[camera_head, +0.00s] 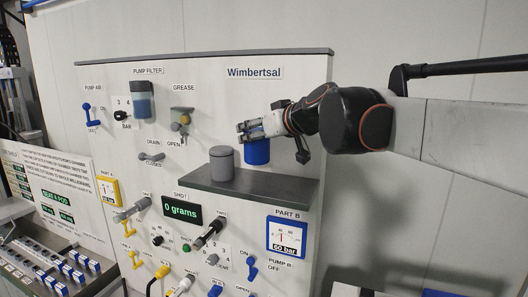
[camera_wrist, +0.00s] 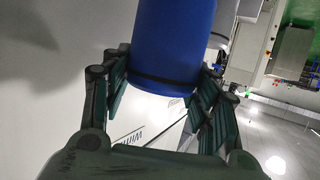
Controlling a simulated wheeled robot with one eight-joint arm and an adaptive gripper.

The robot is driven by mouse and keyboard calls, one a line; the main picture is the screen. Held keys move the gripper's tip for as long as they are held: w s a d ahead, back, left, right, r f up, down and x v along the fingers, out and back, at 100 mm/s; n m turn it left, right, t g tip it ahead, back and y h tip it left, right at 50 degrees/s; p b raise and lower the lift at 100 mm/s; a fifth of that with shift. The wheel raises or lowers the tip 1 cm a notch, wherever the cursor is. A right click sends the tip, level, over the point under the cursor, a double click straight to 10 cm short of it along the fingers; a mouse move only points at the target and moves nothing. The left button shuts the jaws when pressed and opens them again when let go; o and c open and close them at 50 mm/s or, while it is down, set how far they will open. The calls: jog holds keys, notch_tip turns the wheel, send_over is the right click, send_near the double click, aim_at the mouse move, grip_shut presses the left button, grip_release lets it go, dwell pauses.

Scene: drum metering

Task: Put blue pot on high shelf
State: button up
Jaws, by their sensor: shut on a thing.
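The blue pot (camera_head: 257,153) is in my gripper (camera_head: 250,132), upright at the right part of the dark grey shelf (camera_head: 270,190). I cannot tell whether its base touches the shelf or hangs just above it. In the wrist view the blue pot (camera_wrist: 172,45) fills the space between the two dark fingers of my gripper (camera_wrist: 160,85), which are shut on its sides. Part of the pot's top is hidden by the gripper in the head view.
A grey pot (camera_head: 221,164) stands on the shelf, left of the blue pot. Below are a "0 grams" display (camera_head: 181,210) and a gauge (camera_head: 287,238). A grease valve (camera_head: 183,121) sits on the panel at left. The shelf's front strip is clear.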

aim_at(258, 153)
jog(key=shift+f, duration=2.85)
jog(key=shift+f, duration=0.15)
jog(key=o, duration=1.2)
